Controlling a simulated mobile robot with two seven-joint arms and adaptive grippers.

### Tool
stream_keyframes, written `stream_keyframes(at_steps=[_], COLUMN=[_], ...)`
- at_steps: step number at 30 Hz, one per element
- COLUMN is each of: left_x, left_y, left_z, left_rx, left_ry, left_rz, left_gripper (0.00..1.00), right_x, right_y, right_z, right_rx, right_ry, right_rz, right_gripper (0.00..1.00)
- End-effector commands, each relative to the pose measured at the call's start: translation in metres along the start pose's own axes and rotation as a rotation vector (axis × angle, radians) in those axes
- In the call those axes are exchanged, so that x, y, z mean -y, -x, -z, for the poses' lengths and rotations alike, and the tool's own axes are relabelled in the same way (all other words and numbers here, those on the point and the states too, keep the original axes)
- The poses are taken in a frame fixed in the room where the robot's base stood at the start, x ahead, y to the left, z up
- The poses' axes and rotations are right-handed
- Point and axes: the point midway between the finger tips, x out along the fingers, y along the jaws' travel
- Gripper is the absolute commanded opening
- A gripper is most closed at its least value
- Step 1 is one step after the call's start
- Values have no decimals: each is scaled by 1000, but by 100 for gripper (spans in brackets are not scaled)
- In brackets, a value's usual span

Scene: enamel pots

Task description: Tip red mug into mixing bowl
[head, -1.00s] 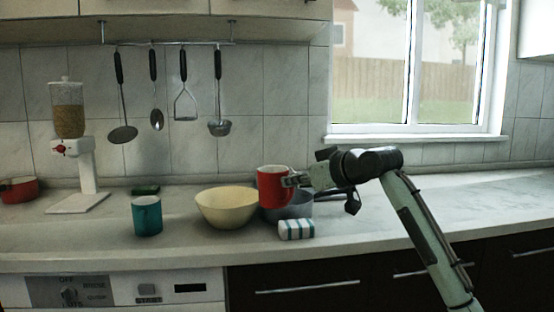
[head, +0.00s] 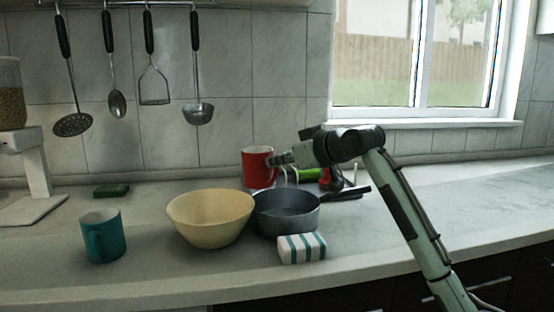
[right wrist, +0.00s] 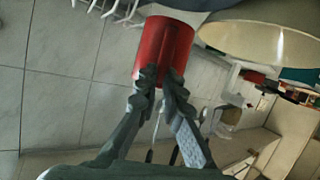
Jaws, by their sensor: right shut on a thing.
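The red mug (head: 257,168) is upright in my right gripper (head: 277,160), which is shut on its right side. It appears behind the grey pan, to the right of and beyond the mixing bowl. The cream mixing bowl (head: 210,220) stands on the counter with its open top up. In the right wrist view my right gripper (right wrist: 160,82) closes at the near side of the red mug (right wrist: 163,45); the exact grip on its handle is unclear. Part of the bowl (right wrist: 245,40) shows right of the mug there. My left gripper is not in view.
A grey pan (head: 287,211) stands against the bowl's right side, with a striped block (head: 302,248) in front. A teal mug (head: 104,237) stands left of the bowl. A green item (head: 306,175) lies behind the pan. The counter at right is clear.

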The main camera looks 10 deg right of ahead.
Motion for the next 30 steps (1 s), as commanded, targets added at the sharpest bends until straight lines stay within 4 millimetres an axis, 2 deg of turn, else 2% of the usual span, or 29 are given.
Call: stream_keyframes(at_steps=[8, 12, 30], left_x=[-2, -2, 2], left_y=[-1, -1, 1], left_z=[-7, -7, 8], left_rx=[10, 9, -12], left_ry=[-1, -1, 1], left_rz=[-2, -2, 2], left_gripper=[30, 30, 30], right_x=[-2, 2, 18], right_y=[2, 2, 6], right_z=[2, 4, 12], right_rx=[-6, -8, -13], right_ry=[-35, 0, 168], right_rz=[30, 18, -44], right_gripper=[0, 0, 0])
